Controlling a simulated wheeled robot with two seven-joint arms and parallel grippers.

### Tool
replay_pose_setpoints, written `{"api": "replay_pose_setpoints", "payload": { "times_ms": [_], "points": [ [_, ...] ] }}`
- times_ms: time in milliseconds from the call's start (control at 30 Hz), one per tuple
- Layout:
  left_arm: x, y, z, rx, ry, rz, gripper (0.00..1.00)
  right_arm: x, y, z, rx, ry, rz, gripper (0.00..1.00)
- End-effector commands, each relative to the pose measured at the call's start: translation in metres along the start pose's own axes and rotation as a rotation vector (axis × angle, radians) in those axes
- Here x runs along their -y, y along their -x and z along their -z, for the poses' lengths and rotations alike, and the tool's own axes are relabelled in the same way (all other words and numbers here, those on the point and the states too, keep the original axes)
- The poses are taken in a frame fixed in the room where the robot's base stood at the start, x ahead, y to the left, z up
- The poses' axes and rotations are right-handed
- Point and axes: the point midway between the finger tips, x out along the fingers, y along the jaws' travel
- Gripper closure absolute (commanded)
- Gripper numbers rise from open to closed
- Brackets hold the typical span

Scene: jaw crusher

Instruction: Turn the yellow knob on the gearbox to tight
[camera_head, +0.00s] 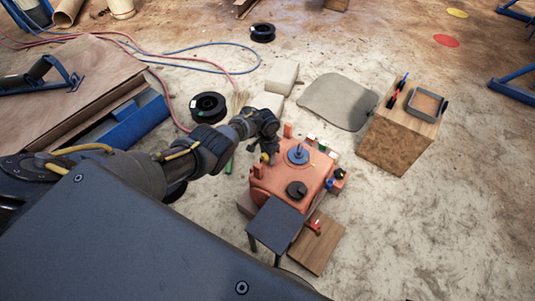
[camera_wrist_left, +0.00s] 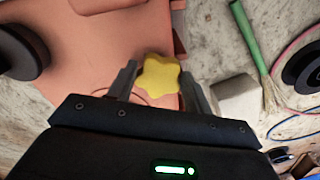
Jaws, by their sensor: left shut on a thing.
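The orange-red gearbox (camera_head: 290,185) stands on the floor in the middle of the head view, with a blue wheel and a black part on its top. The yellow knob (camera_wrist_left: 160,74) is star-shaped and shows in the wrist view against the gearbox (camera_wrist_left: 85,60). My left gripper (camera_wrist_left: 158,80) has one finger on each side of the knob and is shut on it. In the head view my left gripper (camera_head: 268,152) is at the gearbox's upper left corner and mostly covers the knob. Any marking for tight cannot be made out. My right gripper does not show.
A wooden box (camera_head: 400,140) with a grey tray (camera_head: 426,104) stands to the right. A small dark table (camera_head: 275,222) is in front of the gearbox. A green-handled brush (camera_wrist_left: 250,40) and cable spools (camera_head: 208,106) lie near the arm. Floor at the lower right is clear.

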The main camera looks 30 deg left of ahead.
Motion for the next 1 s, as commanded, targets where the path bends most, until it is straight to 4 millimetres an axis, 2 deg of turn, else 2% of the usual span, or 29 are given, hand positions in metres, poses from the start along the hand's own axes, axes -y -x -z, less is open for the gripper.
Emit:
{"api": "replay_pose_setpoints", "payload": {
  "times_ms": [200,500,1000],
  "points": [
    [0.002,-0.001,-0.001,0.003,-0.184,0.001,0.73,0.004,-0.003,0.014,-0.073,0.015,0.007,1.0],
    [0.003,-0.001,-0.001,0.003,-0.364,0.001,0.73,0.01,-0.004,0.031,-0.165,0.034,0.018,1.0],
    [0.004,0.0,0.0,0.002,-0.451,0.0,0.73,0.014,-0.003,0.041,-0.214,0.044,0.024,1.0]
  ]
}}
